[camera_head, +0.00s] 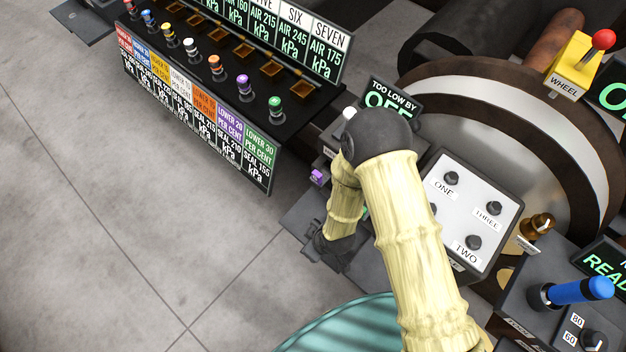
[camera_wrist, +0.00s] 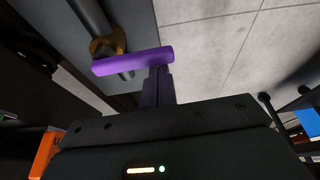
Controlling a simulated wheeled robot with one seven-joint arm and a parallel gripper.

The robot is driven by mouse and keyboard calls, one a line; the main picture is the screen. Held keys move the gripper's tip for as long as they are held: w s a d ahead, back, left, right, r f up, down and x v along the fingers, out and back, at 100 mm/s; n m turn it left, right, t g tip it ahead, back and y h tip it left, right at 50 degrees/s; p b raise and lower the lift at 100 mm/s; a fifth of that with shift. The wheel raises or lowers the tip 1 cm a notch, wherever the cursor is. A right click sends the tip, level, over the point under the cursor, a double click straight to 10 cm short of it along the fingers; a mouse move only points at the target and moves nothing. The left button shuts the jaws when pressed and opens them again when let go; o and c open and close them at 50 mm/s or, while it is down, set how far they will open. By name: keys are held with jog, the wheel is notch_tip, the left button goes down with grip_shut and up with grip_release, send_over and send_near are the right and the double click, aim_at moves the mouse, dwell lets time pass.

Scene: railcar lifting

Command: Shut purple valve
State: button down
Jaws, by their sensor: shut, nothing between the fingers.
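A rack of coloured knobs (camera_head: 215,65), one purple (camera_head: 244,85), stands at upper left. Right of my arm are a white button panel (camera_head: 468,207), a blue lever (camera_head: 580,291) and a yellow wheel box (camera_head: 575,65) with a red knob. Open grey floor (camera_head: 120,230) lies left.

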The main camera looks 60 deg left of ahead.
jog(key=p+v, duration=0.6)
jog(key=v, duration=0.3)
jog(key=shift+d+r+p, duration=0.15)
jog(key=shift+r+p, duration=0.15)
jog(key=shift+p, duration=0.05)
jog(key=shift+w, duration=0.1)
jog(key=w+d+r+m+t+p, duration=0.1)
jog(key=w+d+r+m, duration=0.2)
jog(key=w+r, duration=0.4)
jog(key=w+d+r+m+t+p, duration=0.1)
jog(key=w+d+r+m, duration=0.2)
jog(key=w+r, duration=0.3)
jog(key=w+d+r+m+h+p, duration=0.1)
jog(key=w+d+r+m, duration=0.2)
jog(key=w+r, duration=0.4)
jog(key=shift+w+d+r+t, duration=0.15)
jog(key=shift+w+d+t, duration=0.05)
jog(key=shift+w, duration=0.55)
jog(key=shift+w+d+r+t, duration=0.15)
jog(key=shift+w+d+t, duration=0.05)
jog(key=shift+w, duration=0.6)
jog(key=d+r+m+h+p, duration=0.1)
jog(key=d+r+m+p, duration=0.1)
jog(key=d+r+m, duration=0.4)
jog(key=w+d+r+m+t+h+p, duration=0.1)
jog(key=d+r+m, duration=0.6)
jog(key=d+r, duration=0.8)
jog(key=d+p, duration=0.1)
jog(key=d, duration=0.5)
jog(key=shift+h, duration=0.3)
